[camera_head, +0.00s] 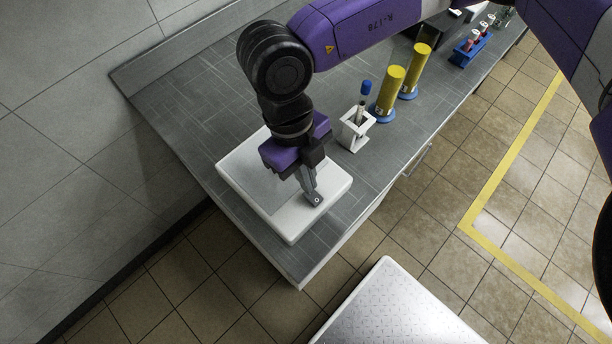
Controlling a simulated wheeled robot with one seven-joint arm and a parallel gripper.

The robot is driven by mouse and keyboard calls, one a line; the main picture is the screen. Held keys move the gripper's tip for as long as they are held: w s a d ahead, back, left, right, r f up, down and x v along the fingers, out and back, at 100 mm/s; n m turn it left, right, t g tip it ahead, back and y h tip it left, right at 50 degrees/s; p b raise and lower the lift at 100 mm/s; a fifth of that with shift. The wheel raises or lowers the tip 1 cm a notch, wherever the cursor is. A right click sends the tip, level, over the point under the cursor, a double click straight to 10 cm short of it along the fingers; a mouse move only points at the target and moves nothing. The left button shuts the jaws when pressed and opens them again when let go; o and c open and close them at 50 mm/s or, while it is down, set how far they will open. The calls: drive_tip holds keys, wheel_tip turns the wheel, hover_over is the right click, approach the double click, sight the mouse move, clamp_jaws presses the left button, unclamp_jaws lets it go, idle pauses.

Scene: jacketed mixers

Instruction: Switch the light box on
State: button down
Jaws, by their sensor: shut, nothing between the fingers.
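The light box (277,225) is a white, flat box with a greyish top panel. It lies on the grey bench near its front left corner. My gripper (316,200) is shut and empty, pointing down at the right part of the box's top. Its fingertips are at or just above a small dark spot with a light mark there; I cannot tell whether they touch it. My wrist and gripper body hide part of the box's top. The panel looks grey and unlit where it shows.
A blue rack (470,48) with tubes is farther along the bench (180,100). A white-edged surface (390,310) is in front, below.

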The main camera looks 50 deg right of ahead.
sight(313, 197)
drive_tip(key=shift+w+f, duration=0.15)
drive_tip(key=shift+f, duration=0.9)
drive_tip(key=shift+f, duration=0.1)
drive_tip(key=shift+w+f+b, duration=0.1)
drive_tip(key=shift+f+b, duration=0.25)
drive_tip(key=shift+g, duration=0.4)
drive_tip(key=shift+r, duration=0.1)
drive_tip(key=shift+s+r, duration=0.35)
drive_tip(key=shift+s, duration=0.4)
